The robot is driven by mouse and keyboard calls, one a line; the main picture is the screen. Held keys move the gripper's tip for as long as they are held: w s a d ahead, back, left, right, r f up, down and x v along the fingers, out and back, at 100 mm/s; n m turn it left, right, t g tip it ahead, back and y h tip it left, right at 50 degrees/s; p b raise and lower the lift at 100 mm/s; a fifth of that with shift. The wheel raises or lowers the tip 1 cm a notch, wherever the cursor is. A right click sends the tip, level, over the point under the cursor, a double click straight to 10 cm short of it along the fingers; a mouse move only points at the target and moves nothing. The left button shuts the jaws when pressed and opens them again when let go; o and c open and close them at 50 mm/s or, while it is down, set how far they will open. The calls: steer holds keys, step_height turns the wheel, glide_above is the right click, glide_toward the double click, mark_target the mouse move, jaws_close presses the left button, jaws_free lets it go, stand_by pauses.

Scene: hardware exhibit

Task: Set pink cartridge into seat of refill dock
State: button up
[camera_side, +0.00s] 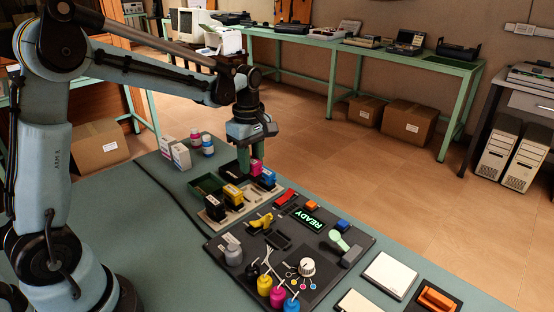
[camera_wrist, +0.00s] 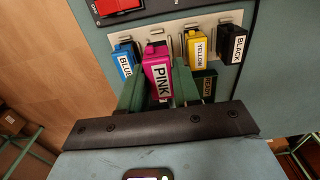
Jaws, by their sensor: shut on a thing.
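My gripper (camera_side: 250,163) has its green fingers shut on the pink cartridge (camera_side: 256,169), which is labelled PINK in the wrist view (camera_wrist: 157,75). The cartridge is upright and appears raised a little above the pale rack (camera_side: 217,217); its lower end is hidden. In the wrist view, the blue cartridge (camera_wrist: 123,62) is left of it, and the yellow (camera_wrist: 195,50) and black (camera_wrist: 231,45) cartridges are right of it, in the rack. A dark panel (camera_side: 340,262) with a lit READY display (camera_side: 307,219) has a dark recess (camera_side: 278,240); I cannot tell whether this is the dock's seat.
Yellow, pink and blue bottles (camera_side: 278,296) and a white knob (camera_side: 307,266) stand up at the panel's near side. A green-lined tray (camera_side: 207,184) lies behind the rack. Small boxes (camera_side: 180,156) and bottles (camera_side: 207,146) stand at the far edge.

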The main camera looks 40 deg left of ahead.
steer(key=s+d+r, duration=0.1)
steer(key=s+d, duration=0.2)
steer(key=d, duration=0.4)
steer(key=s+d, duration=0.3)
steer(key=d, duration=0.5)
steer(key=shift+w+a+f, duration=0.1)
steer(key=shift+f, duration=2.9)
steer(key=shift+f, duration=0.65)
steer(key=o, duration=1.4)
steer(key=shift+r, duration=3.75)
